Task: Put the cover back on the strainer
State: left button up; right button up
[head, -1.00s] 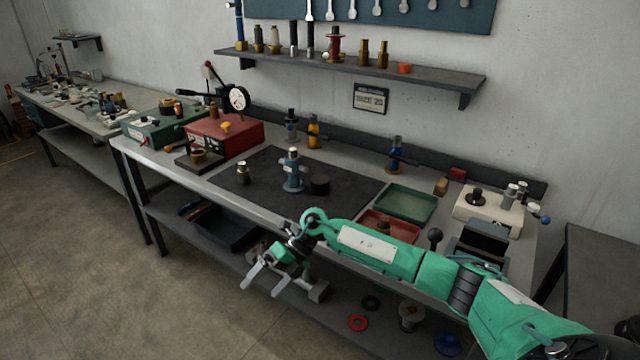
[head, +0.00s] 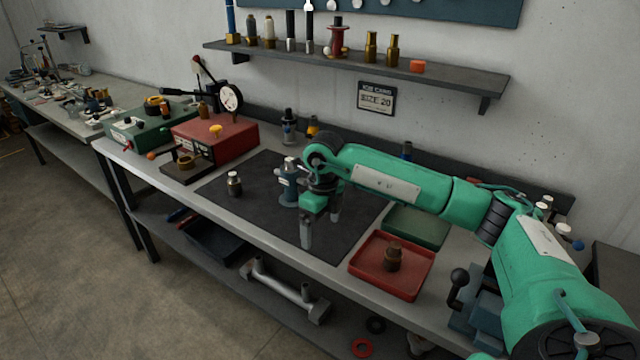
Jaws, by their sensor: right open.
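The strainer looks to be the blue-grey valve-like body (head: 287,187) with a pale top, upright on the dark mat (head: 260,215). My right gripper (head: 320,230) is just right of it over the mat, fingers down and apart, with nothing visible between them. A dark round piece, perhaps the cover, stood right of the strainer earlier; my gripper and wrist now hide that spot. A small dark fitting with a pale top (head: 234,184) stands left on the mat. My left gripper is out of view.
A red tray (head: 365,284) holding a brown fitting and a green tray (head: 437,238) lie to the right, partly under my arm. A red box with a gauge (head: 215,142) stands left. A wall shelf (head: 360,77) runs behind. The mat's front left is clear.

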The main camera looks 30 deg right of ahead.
aim_at(291, 181)
jog(key=i+l, duration=0.75)
jog(key=i, duration=0.05)
